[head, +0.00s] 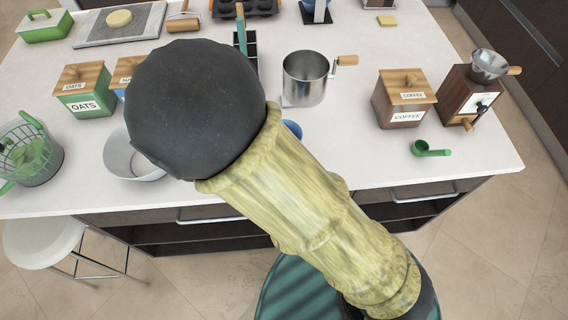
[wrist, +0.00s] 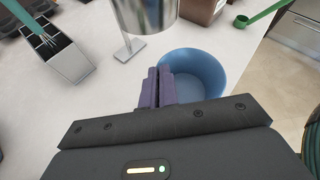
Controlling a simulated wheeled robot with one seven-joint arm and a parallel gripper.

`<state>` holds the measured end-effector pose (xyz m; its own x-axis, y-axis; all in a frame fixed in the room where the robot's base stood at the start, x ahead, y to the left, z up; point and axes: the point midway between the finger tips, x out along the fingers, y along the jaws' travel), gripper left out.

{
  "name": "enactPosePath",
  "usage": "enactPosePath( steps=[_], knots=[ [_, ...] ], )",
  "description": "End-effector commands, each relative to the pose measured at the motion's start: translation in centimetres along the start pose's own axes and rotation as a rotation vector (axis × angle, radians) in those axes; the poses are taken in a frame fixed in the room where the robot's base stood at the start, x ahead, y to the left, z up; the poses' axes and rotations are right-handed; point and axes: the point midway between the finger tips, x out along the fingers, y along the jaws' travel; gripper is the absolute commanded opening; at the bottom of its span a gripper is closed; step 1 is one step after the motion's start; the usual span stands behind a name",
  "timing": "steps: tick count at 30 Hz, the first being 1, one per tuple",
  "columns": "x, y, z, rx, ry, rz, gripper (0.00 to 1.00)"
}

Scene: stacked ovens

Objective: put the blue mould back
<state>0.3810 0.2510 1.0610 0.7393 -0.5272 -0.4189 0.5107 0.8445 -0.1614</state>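The blue mould (wrist: 205,78) is a round, open, bowl-like cup in the middle of the wrist view. In the head view only a small blue piece of it (head: 292,129) shows past my arm. My gripper (wrist: 158,78) has its two purple fingers nearly together at the mould's left rim. One finger is outside the wall and one inside, with the rim between them. The mould looks upright and empty. I cannot tell whether its base touches the counter. In the head view my arm hides the gripper.
A metal sifter (head: 305,78) stands just behind the mould. A utensil holder (wrist: 62,62) is to the left. A coffee canister (head: 404,100), grinder (head: 468,97) and green scoop (head: 430,149) are to the right. The counter's front right is clear.

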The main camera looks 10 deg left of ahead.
Motion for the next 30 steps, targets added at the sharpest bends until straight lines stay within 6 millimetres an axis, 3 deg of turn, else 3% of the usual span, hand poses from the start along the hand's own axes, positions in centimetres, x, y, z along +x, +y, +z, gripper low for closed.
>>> enactPosePath(
  steps=[5, 13, 25, 30],
  knots=[
    [0.5, 0.2, -1.0, -0.005, -0.002, -0.002, 0.0],
    [2.3, 0.8, -4.7, -0.003, -0.001, -0.002, 0.0],
    [2.6, 1.0, -5.3, 0.0, -0.001, 0.0, 0.0],
    [3.3, 1.2, -6.8, -0.004, -0.002, -0.001, 0.0]
  ],
)
